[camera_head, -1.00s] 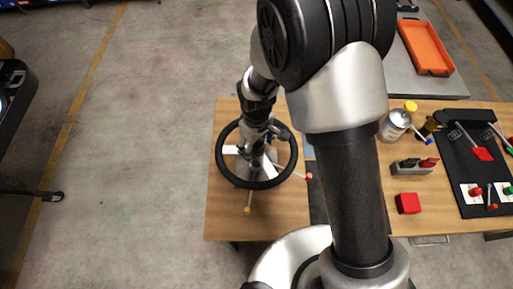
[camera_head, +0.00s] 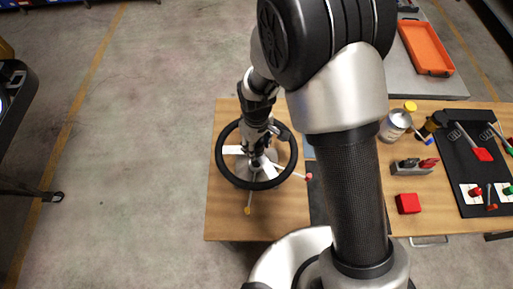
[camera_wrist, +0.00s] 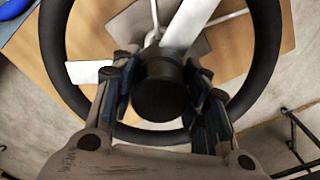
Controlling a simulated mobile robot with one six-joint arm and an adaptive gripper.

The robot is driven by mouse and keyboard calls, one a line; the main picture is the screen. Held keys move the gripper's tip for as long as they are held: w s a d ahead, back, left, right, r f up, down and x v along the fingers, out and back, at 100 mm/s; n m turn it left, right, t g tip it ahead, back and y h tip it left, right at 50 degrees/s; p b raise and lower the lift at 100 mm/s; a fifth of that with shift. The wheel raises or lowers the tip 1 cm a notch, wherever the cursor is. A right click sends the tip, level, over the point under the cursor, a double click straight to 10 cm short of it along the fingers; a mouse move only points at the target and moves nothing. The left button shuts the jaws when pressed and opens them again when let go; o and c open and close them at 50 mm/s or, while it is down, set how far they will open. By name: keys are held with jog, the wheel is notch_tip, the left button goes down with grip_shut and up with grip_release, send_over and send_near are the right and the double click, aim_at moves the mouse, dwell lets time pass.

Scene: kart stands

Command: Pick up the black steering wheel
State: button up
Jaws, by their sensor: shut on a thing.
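The black steering wheel (camera_head: 256,185) has a dark round rim and light spokes. It is over the left part of the wooden table, on or just above a stand with a grey base and thin rods with coloured tips; I cannot tell if it is clear of it. My gripper (camera_head: 257,160) reaches down over the wheel's centre. In the wrist view the rim (camera_wrist: 268,45) surrounds my gripper (camera_wrist: 160,66), whose fingers are shut on both sides of the black cylindrical hub (camera_wrist: 160,98). My arm hides part of the table.
The wooden table (camera_head: 222,225) has free wood around the stand. On its right are a can (camera_head: 394,124), a red block (camera_head: 408,203), a grey holder (camera_head: 412,167) and a black mat (camera_head: 480,120) with tools. An orange tray (camera_head: 426,48) lies behind. The floor at left is clear.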

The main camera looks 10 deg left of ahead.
grip_shut()
